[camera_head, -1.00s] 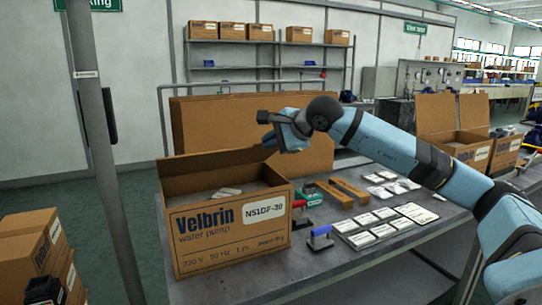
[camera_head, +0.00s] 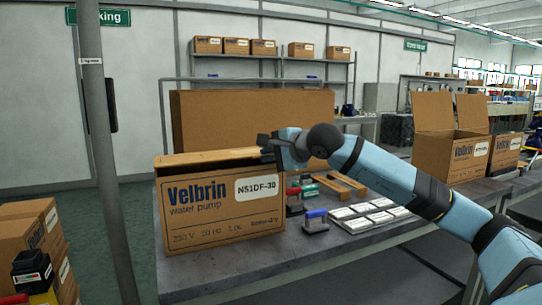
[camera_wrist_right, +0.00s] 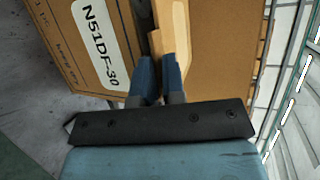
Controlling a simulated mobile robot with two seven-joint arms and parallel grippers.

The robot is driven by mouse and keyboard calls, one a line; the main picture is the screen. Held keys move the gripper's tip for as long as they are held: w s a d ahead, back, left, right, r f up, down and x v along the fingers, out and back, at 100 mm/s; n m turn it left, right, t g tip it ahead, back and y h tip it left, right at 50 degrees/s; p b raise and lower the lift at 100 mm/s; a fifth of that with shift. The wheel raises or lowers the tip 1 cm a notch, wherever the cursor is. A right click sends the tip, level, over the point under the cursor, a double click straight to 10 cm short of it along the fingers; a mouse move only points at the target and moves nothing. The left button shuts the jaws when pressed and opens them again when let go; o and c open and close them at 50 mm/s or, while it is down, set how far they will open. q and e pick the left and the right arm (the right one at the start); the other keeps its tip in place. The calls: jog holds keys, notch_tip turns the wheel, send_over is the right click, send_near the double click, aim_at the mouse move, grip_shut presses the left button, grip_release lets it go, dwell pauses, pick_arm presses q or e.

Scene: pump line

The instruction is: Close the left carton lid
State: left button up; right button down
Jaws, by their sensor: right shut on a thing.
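The left carton (camera_head: 222,206), brown and printed "Velbrin water pump", stands at the front left of the table. Its lid (camera_head: 205,157) lies nearly flat over the top, with a thin dark gap at the left end. My right gripper (camera_head: 268,146) is at the top right corner of the carton, shut on the lid's edge. In the right wrist view, the blue fingers of the right gripper (camera_wrist_right: 158,75) pinch the lid edge (camera_wrist_right: 172,35) beside the labelled carton wall (camera_wrist_right: 60,40). The carton's inside is hidden. My left gripper is not in view.
A large cardboard panel (camera_head: 250,115) stands behind the carton. Another open carton (camera_head: 440,155) stands farther right. A grey post (camera_head: 102,160) rises at the left.

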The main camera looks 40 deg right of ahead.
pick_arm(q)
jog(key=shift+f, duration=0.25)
pick_arm(e)
jog(key=shift+f, duration=0.3)
jog(key=c, duration=1.3)
grip_release()
jog(key=shift+r, duration=0.1)
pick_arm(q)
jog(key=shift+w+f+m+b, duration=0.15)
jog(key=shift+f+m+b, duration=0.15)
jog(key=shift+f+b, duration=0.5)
pick_arm(e)
jog(key=v, duration=1.3)
jog(key=shift+s+d+r, duration=0.1)
jog(key=shift+s+d, duration=0.05)
jog(key=shift+s, duration=0.15)
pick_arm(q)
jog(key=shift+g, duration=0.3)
